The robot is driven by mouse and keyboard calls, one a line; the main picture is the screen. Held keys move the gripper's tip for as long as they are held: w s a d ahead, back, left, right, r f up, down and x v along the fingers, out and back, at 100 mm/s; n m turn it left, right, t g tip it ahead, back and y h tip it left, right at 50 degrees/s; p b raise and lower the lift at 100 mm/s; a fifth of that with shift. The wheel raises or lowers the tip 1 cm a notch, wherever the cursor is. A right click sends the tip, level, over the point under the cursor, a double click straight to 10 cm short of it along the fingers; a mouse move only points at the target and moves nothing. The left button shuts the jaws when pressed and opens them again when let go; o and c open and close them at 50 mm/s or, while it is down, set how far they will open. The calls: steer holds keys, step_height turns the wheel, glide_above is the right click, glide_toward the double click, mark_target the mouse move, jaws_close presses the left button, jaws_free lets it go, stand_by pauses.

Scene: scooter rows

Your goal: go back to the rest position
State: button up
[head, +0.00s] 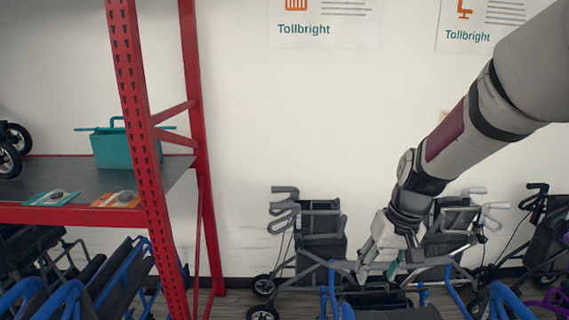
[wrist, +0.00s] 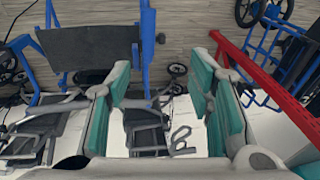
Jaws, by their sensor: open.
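My gripper (head: 378,268) hangs from my arm at the right of the head view, pointing down in front of the wall and above the walkers. In the wrist view my gripper (wrist: 165,105) shows its teal-padded fingers spread apart. Nothing is between the fingers, so it is open and empty. The fingers hide part of the walkers behind them.
A red shelf rack (head: 135,120) stands at the left, with a teal basket (head: 112,150) and two small cards on its shelf. Grey folded walkers (head: 318,240) line the wall. Blue-framed walkers (head: 100,285) stand low in front. The wall's middle is clear.

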steer(key=s+r+t, duration=0.2)
steer(key=s+r, duration=0.5)
steer(key=s, duration=0.4)
steer(key=s+r+t+h, duration=0.1)
steer(key=s+r, duration=0.5)
steer(key=s, duration=0.5)
steer(key=shift+a+r+t+h, duration=0.3)
steer(key=shift+a+r+t, duration=0.1)
stand_by(1.3)
